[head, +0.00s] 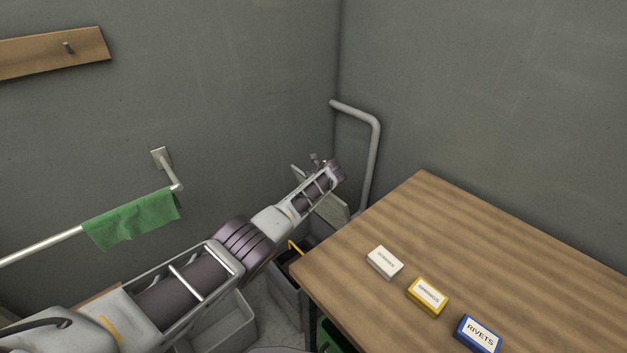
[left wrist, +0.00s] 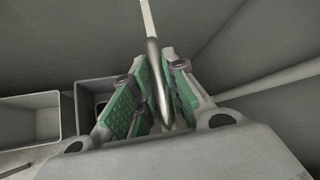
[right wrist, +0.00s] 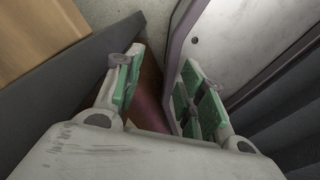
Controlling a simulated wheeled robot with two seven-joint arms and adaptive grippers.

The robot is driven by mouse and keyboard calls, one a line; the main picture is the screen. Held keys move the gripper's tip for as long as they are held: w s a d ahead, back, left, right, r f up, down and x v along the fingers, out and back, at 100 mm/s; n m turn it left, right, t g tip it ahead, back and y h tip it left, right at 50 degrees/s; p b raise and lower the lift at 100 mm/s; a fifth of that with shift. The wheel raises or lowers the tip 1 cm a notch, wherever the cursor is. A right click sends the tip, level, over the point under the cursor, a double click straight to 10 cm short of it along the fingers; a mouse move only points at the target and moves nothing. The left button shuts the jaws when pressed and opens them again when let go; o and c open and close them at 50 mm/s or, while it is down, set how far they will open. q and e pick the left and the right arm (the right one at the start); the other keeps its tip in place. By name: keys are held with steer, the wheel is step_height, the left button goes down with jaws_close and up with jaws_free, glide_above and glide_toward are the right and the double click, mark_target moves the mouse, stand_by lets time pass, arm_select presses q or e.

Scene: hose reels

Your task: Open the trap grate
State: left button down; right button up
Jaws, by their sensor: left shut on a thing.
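In the head view my left arm reaches toward the back corner, and its fingers are hidden behind its own wrist. In the left wrist view my left gripper (left wrist: 160,100) is shut on a shiny grey metal bar (left wrist: 153,60), which runs up between the green pads. A light grey panel (head: 333,209) shows tilted beside my left wrist, partly covered by it; I cannot tell whether it is the trap grate or whether the bar belongs to it. My right gripper (right wrist: 157,88) is open and empty in the right wrist view, and out of the head view.
A bent grey pipe (head: 374,150) stands at the corner. A wooden table (head: 480,235) with white (head: 385,262), yellow (head: 428,297) and blue (head: 479,334) boxes fills the right. A green cloth (head: 133,221) hangs on a wall rail (head: 40,246). Grey bins (head: 235,325) stand below my arm.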

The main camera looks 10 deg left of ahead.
arm_select(q)
steer(key=c, duration=1.5)
jaws_free()
steer(key=shift+w+d, duration=0.1)
steer(key=shift+d, duration=0.15)
steer(key=shift+o, duration=0.2)
steer(key=shift+a, duration=0.15)
steer(key=shift+s+r, duration=0.2)
steer(key=v, duration=1.1)
steer(key=shift+s+d, duration=0.2)
steer(key=shift+d, duration=0.1)
steer(key=shift+r, duration=0.15)
